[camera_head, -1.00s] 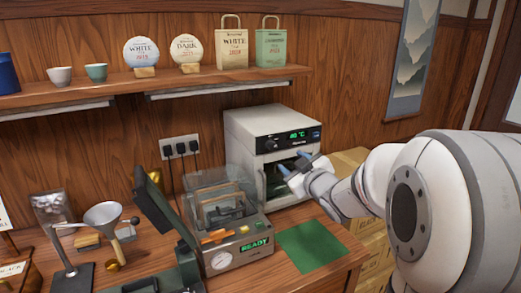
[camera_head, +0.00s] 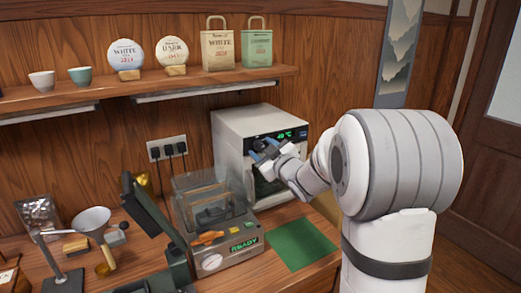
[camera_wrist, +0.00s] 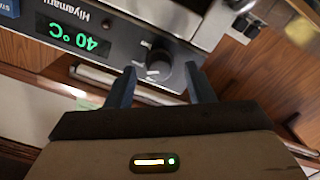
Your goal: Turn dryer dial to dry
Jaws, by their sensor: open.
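The dryer (camera_head: 232,135) is a pale box with a dark front panel and a green display (camera_head: 284,134) in the head view. The display reads 40 °C, upside down in the wrist view (camera_wrist: 75,36). The black round dial (camera_wrist: 158,66) has white marks around it; its setting is too small to tell. My gripper (camera_head: 262,150) is at the dryer's upper front and hides the dial in the head view. In the wrist view my gripper (camera_wrist: 160,80) is open, its two blue-grey fingers on either side of the dial. I cannot tell whether they touch it.
A clear-lidded machine (camera_head: 225,250) showing READY stands left of the dryer's front. A green mat (camera_head: 300,244) lies bare on the counter below. The shelf (camera_head: 200,85) hangs above left.

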